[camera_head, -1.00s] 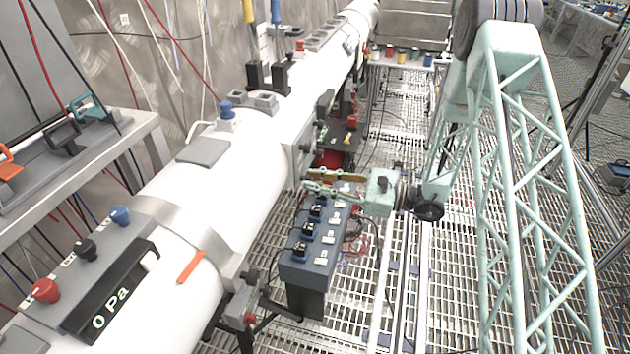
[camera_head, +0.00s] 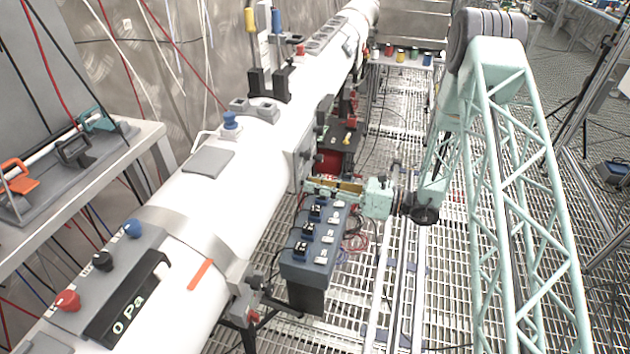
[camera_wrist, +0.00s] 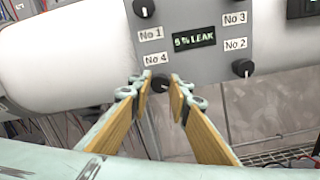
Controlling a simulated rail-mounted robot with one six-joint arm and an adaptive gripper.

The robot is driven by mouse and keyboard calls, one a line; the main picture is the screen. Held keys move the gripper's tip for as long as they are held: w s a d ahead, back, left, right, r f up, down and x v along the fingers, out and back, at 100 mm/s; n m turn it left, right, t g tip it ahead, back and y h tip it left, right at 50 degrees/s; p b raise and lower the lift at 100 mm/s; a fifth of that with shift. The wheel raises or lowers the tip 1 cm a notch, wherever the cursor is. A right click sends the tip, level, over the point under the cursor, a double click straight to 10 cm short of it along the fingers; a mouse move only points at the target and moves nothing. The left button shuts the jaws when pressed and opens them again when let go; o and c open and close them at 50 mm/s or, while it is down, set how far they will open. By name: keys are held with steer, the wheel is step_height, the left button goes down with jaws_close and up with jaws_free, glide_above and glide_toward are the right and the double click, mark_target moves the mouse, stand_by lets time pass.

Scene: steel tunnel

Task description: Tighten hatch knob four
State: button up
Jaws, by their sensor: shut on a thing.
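The hatch panel (camera_wrist: 195,45) is grey, with black knobs labelled No 1 to No 4 and a small display reading "5% LEAK". Knob four (camera_wrist: 160,85) is a dark round knob at the panel's lower edge, just below the "No 4" label (camera_wrist: 157,59). My gripper (camera_wrist: 161,90) has its two fingertips on either side of this knob and is shut on it. The wood-coloured finger pads show at left and right. In the head view my gripper (camera_head: 308,185) reaches left to the side of the white tube; the knob cannot be made out there.
The white tube (camera_head: 250,140) runs along the left. A blue-grey box with switches (camera_head: 318,240) stands close below my gripper. Knob two (camera_wrist: 243,68) is right of my fingers in the wrist view. Open grating floor (camera_head: 395,130) lies beyond my gripper.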

steer(key=shift+m+p, duration=3.2)
steer(key=shift+m, duration=2.1)
steer(key=o, duration=0.9)
steer(key=shift+c, duration=0.2)
steer(key=shift+d, duration=0.1)
steer(key=v, duration=1.1)
steer(key=shift+s+d, duration=0.2)
steer(key=shift+d, duration=0.15)
steer(key=shift+r, duration=0.1)
